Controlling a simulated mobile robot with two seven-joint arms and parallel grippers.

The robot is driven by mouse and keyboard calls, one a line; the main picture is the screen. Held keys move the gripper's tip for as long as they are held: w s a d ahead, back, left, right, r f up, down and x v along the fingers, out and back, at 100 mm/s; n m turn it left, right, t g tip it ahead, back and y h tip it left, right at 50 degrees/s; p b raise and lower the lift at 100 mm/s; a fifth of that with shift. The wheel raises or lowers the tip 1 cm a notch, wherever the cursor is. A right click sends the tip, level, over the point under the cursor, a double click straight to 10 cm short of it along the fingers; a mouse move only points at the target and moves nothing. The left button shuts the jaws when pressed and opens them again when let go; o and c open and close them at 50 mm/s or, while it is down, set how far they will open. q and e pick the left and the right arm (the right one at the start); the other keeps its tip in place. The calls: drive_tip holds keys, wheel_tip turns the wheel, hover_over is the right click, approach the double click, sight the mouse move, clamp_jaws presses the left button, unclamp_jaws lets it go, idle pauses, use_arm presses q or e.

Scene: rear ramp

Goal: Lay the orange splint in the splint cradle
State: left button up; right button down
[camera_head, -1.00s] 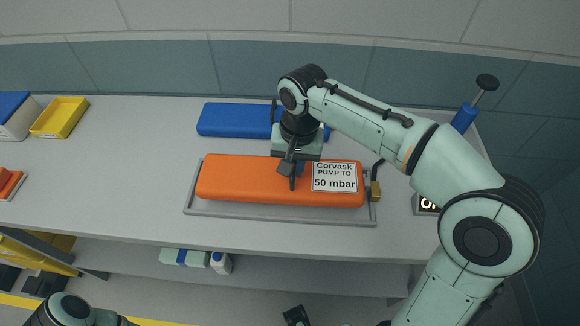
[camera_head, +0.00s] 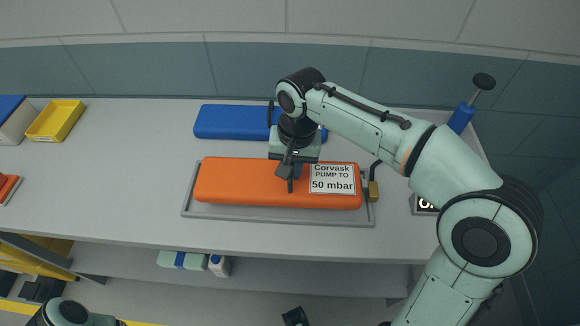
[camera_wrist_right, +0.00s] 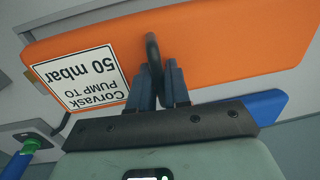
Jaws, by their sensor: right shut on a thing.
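The orange splint (camera_head: 250,183) is a long padded bar with a white label reading "Corvask PUMP TO 50 mbar". In the head view it lies lengthwise over the grey splint cradle (camera_head: 278,217), a shallow tray whose rim shows at the front and both ends. I cannot tell whether the splint rests on the tray floor or hovers just above it. My right gripper (camera_head: 291,180) is shut on the splint's dark handle at its middle. The right wrist view shows the splint (camera_wrist_right: 210,45) and the handle (camera_wrist_right: 153,55) between the fingers.
A blue padded bar (camera_head: 230,121) lies behind the cradle. A yellow tray (camera_head: 55,121) is at the far left. A blue hand pump (camera_head: 461,118) and a brass-coloured fitting (camera_head: 373,191) are at the right.

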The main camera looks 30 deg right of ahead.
drive_tip(key=shift+f+b, duration=0.35)
drive_tip(key=shift+f, duration=0.05)
drive_tip(key=shift+f+b, duration=0.5)
drive_tip(key=shift+f, duration=0.2)
drive_tip(key=shift+f, duration=0.4)
idle(0.6)
drive_tip(key=c, duration=1)
unclamp_jaws()
wheel_tip(320, 180, up, 13)
drive_tip(key=d+p, duration=0.1)
drive_tip(key=p, duration=0.2)
drive_tip(key=shift+s+r, duration=0.2)
drive_tip(key=shift+s, duration=0.15)
